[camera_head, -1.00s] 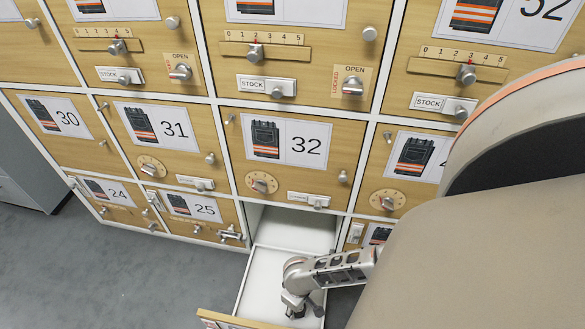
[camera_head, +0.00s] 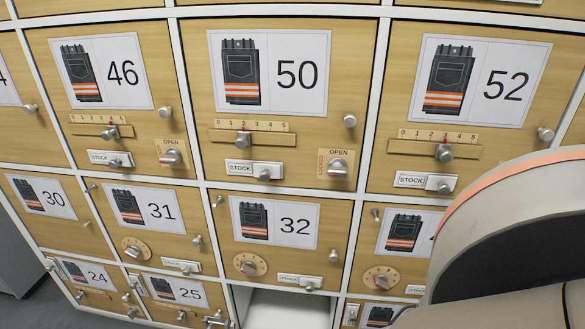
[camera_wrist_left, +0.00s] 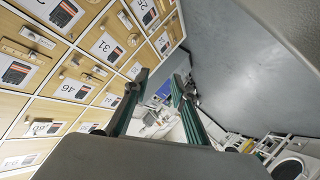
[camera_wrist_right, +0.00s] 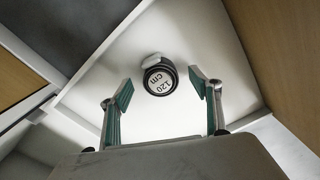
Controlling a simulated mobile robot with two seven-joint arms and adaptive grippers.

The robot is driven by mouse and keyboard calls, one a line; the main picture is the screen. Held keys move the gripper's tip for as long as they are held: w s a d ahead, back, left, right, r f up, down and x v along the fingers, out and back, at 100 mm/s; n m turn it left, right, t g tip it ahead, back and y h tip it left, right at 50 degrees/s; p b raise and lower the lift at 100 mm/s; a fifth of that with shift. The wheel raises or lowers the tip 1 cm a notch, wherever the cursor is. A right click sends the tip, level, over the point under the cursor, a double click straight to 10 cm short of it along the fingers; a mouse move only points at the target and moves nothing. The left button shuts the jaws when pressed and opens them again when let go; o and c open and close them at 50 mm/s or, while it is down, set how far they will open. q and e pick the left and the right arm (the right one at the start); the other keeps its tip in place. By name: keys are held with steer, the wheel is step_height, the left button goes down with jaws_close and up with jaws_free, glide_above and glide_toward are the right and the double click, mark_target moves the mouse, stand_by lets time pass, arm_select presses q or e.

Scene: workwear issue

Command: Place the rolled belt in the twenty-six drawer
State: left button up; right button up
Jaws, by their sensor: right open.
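The rolled belt (camera_wrist_right: 160,78) is a small dark roll marked "120 cm" with a pale part at its top. In the right wrist view it lies on the white floor of an open drawer (camera_wrist_right: 200,35). My right gripper (camera_wrist_right: 164,90) is open above it, one finger on each side and apart from it. In the head view only the top of the open drawer's bay (camera_head: 285,305) shows, under door 32, and my right gripper is out of frame. My left gripper (camera_wrist_left: 160,85) is open and empty, away from the cabinet.
The cabinet has wooden doors with numbered labels, such as door 32 (camera_head: 280,235), door 31 (camera_head: 150,222) and door 50 (camera_head: 270,90). Knobs, dials and sliders stick out from the doors. Grey floor (camera_wrist_left: 240,70) is clear beside my left gripper.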

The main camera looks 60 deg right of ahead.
steer(key=r+p, duration=0.1)
steer(key=r, duration=0.1)
steer(key=w+r+p, duration=0.1)
steer(key=r, duration=0.1)
steer(key=r+p, duration=0.2)
steer(key=r, duration=0.1)
steer(key=shift+w+r, duration=0.1)
steer(key=shift+w, duration=0.15)
arm_select(q)
steer(key=a+m+g+y+p, duration=0.1)
steer(key=a+m+p, duration=0.1)
steer(key=a+m, duration=0.4)
steer(key=shift+w+a+f+y+p, duration=0.15)
steer(key=shift+w+a+y+p, duration=0.25)
steer(key=shift+a, duration=0.3)
arm_select(e)
steer(key=r, duration=0.1)
steer(key=s+r, duration=0.1)
steer(key=r, duration=0.2)
steer(key=shift+s+r, duration=0.25)
steer(key=shift+r, duration=0.15)
